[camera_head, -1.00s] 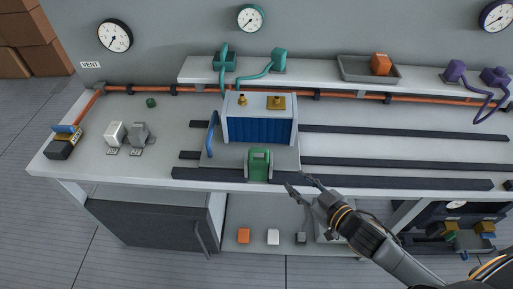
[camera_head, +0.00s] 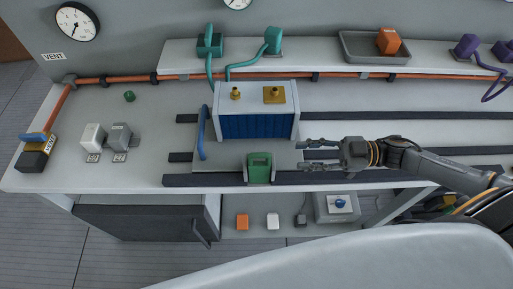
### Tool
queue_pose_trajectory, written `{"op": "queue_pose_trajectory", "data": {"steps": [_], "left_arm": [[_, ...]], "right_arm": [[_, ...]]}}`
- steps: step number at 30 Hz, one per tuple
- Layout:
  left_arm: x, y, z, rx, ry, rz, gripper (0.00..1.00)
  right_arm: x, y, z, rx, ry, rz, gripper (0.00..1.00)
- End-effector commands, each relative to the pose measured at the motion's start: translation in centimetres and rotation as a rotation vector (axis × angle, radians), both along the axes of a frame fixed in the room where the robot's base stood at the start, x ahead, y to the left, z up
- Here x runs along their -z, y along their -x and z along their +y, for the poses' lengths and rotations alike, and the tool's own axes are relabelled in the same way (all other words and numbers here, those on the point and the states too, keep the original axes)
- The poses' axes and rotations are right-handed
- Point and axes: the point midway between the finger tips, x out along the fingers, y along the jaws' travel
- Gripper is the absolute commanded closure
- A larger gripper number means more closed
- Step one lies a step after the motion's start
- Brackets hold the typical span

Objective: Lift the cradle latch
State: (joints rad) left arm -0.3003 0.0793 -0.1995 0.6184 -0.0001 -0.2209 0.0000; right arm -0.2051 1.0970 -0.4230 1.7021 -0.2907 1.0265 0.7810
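The cradle (camera_head: 285,160) is a grey plate on the bench's dark rails, with a box (camera_head: 258,126) of blue ribbed front and white frame standing on it. A green latch-like piece (camera_head: 259,168) stands upright at the cradle's front edge. A blue bar handle (camera_head: 202,133) is on the cradle's left side. My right gripper (camera_head: 306,156) comes in from the right with its fingers spread and empty. Its fingertips are right of the green piece, apart from it, near the cradle's right edge. My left gripper is not in view.
Teal fittings (camera_head: 210,45) with hoses and a grey tray (camera_head: 350,45) with an orange block (camera_head: 388,40) are on the back shelf. White and grey blocks (camera_head: 92,138) stand at the bench's left. An orange pipe (camera_head: 190,77) runs along the back. The rails right of my gripper are clear.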

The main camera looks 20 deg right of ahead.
Motion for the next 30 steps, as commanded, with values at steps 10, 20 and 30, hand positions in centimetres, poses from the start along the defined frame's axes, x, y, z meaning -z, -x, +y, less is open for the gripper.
{"op": "queue_pose_trajectory", "data": {"steps": [10,20,30], "left_arm": [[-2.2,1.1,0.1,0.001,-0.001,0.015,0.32],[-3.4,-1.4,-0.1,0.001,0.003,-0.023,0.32],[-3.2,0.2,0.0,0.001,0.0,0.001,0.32]], "right_arm": [[-0.6,-2.1,7.2,0.0,-0.006,-0.005,0.64],[-0.2,-3.3,11.2,0.001,-0.003,-0.003,0.64],[-0.1,-3.4,11.6,0.002,-0.001,-0.001,0.64]]}}
